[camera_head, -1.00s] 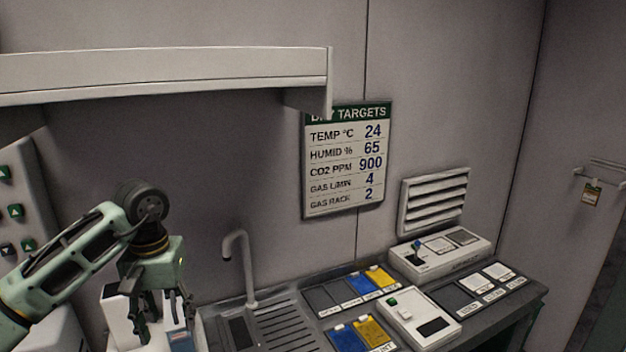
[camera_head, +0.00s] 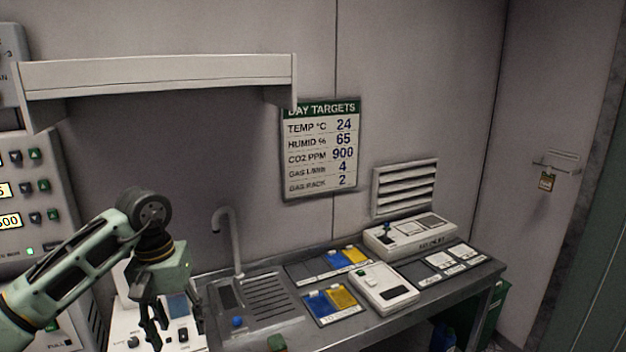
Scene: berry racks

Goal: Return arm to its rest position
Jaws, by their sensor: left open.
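My left arm comes in from the left, with its green and black gripper (camera_head: 172,330) hanging downward at the lower left. Its fingers are apart and nothing shows between them. The gripper is in front of a white device (camera_head: 130,325), left of the counter, and hides part of it. My right gripper is not in view.
A grey counter (camera_head: 385,327) with a sink and faucet (camera_head: 236,240) lies to the right of the gripper. It bears blue and yellow cards and white boxes (camera_head: 385,290). A shelf (camera_head: 160,75) overhangs above. A control panel (camera_head: 35,200) stands at left.

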